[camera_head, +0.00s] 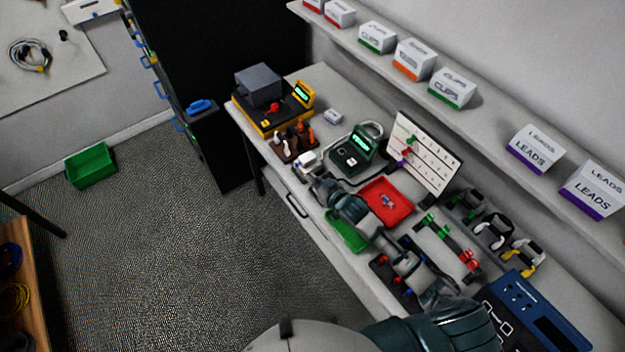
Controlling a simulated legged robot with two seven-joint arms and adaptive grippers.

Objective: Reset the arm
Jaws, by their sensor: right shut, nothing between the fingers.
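My right arm comes in from the bottom edge and reaches up and left over the workbench (226,102). Its right gripper (315,180) is at the far end of the arm, above the bench's front edge, small in the picture. It is shut and holds nothing. It is close to a small white item (307,160) near the bench's front edge; I cannot tell whether they touch. The forearm passes over a green tray (346,233) and beside a red tray (398,211) with small parts in it, partly hiding the green one. My left gripper is not in view.
A device with a green display (351,152), a yellow-black station (262,117) and a tool rack (294,142) stand beyond the gripper. A labelled board (425,153), cable holders (490,232) and a blue panel (541,312) line the bench.

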